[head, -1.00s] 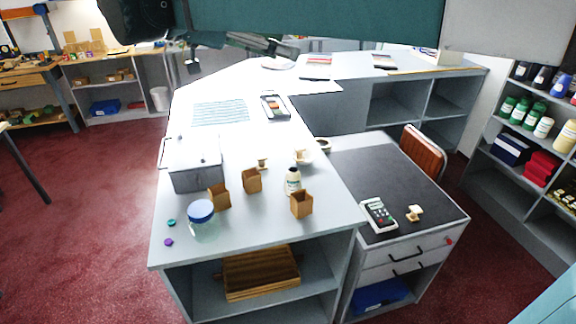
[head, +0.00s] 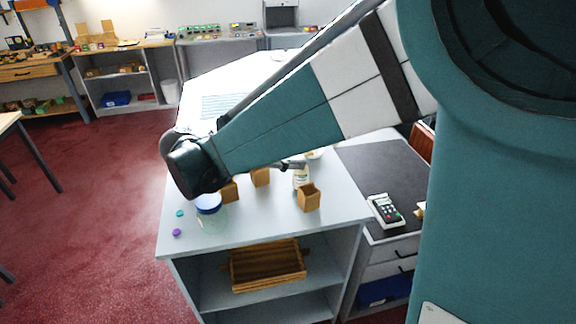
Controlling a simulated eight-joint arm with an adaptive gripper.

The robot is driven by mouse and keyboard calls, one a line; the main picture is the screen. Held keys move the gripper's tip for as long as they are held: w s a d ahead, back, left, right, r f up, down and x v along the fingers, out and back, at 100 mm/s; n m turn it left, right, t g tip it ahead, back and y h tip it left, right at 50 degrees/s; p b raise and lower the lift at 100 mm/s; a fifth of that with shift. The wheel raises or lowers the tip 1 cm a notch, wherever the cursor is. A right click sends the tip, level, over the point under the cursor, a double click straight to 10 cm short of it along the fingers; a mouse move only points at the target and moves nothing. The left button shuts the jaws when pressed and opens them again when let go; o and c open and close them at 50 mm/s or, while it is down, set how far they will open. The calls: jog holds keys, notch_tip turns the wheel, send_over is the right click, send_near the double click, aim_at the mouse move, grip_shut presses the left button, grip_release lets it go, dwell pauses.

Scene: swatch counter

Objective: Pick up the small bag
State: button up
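I cannot make out for certain which thing is the small bag. Small brown open-topped containers that could be bags or boxes stand on the grey counter (head: 262,218): one at the right (head: 309,198), one in the middle (head: 261,177), and one at the left (head: 230,191), partly behind my arm. A small cream item (head: 421,210) on the dark desk top is mostly hidden by my arm. My gripper (head: 300,164) shows only as a small dark tip beyond my forearm, by the white bottle (head: 301,178). The rest of it is hidden, and I cannot see its opening.
A blue-lidded jar (head: 209,212) and two small caps, teal (head: 180,213) and purple (head: 176,232), are at the counter's left front. A card terminal (head: 384,211) lies on the desk. A wooden crate (head: 266,266) is on the shelf below.

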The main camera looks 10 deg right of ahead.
aim_at(301, 197)
notch_tip(301, 197, down, 17)
jog(key=shift+r, duration=0.2)
dwell(0.4)
jog(key=shift+x, duration=1.25)
jog(key=shift+b+x, duration=0.65)
jog(key=shift+x, duration=2)
jog(key=shift+r, duration=0.2)
jog(key=shift+c, duration=0.5)
jog(key=c, duration=0.7)
